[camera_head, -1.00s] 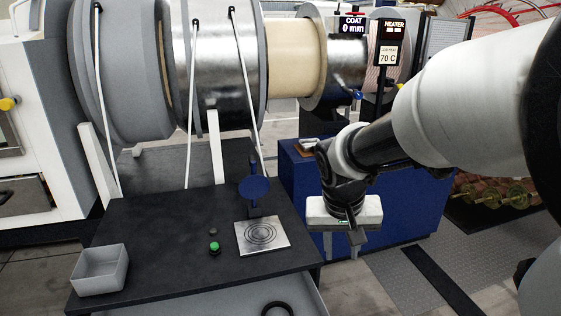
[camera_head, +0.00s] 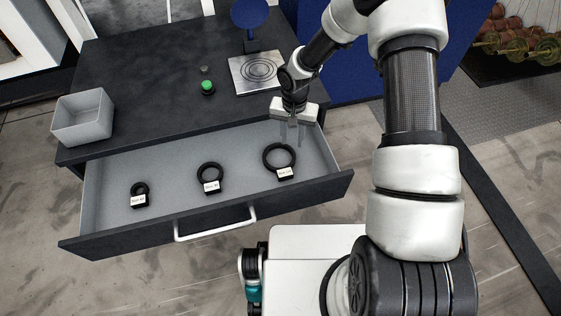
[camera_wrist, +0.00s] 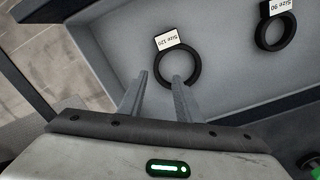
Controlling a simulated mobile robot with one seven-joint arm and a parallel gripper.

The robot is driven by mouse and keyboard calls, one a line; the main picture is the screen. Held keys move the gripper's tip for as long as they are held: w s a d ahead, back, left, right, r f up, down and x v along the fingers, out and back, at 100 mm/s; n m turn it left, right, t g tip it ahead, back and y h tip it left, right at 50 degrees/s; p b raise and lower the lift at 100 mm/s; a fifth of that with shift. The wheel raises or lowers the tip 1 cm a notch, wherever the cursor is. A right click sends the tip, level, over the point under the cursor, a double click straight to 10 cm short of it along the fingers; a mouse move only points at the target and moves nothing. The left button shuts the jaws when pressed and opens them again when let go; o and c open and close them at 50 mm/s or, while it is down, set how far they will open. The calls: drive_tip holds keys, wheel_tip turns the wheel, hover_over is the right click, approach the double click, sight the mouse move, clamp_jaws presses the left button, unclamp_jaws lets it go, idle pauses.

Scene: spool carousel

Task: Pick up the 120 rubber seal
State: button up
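The 120 rubber seal (camera_head: 266,158) is the largest black ring, lying at the right end of the open drawer. Its white tag reads "Size 120" in the wrist view, where the ring (camera_wrist: 198,66) lies just beyond my fingers. My gripper (camera_head: 290,142) is over the drawer's right back part, pointing down, close to this seal. In the wrist view my gripper (camera_wrist: 160,79) is open and empty, with one fingertip overlapping the ring's near edge and the other left of it. I cannot tell the height gap.
A middle ring (camera_head: 203,168), tagged "Size 90" in the wrist view (camera_wrist: 286,40), and a smaller ring (camera_head: 139,188) share the drawer (camera_head: 105,205). The tabletop (camera_head: 130,50) overhangs its back. A grey bin (camera_head: 82,125), green button (camera_head: 208,87) and metal plate (camera_head: 240,82) stand above.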

hover_over(293, 162)
drive_tip(key=f, duration=0.4)
drive_tip(key=f+b, duration=0.1)
drive_tip(key=f, duration=0.1)
drive_tip(key=shift+w+a+f, duration=0.25)
drive_tip(key=shift+a+f, duration=0.05)
drive_tip(key=shift+a, duration=0.05)
drive_tip(key=f, duration=0.4)
drive_tip(key=shift+s+d+f+b, duration=0.1)
drive_tip(key=shift+s+d+b, duration=0.2)
drive_tip(key=shift+s+b, duration=0.1)
drive_tip(key=shift+w+f, duration=0.1)
drive_tip(key=shift+f, duration=0.4)
clamp_jaws()
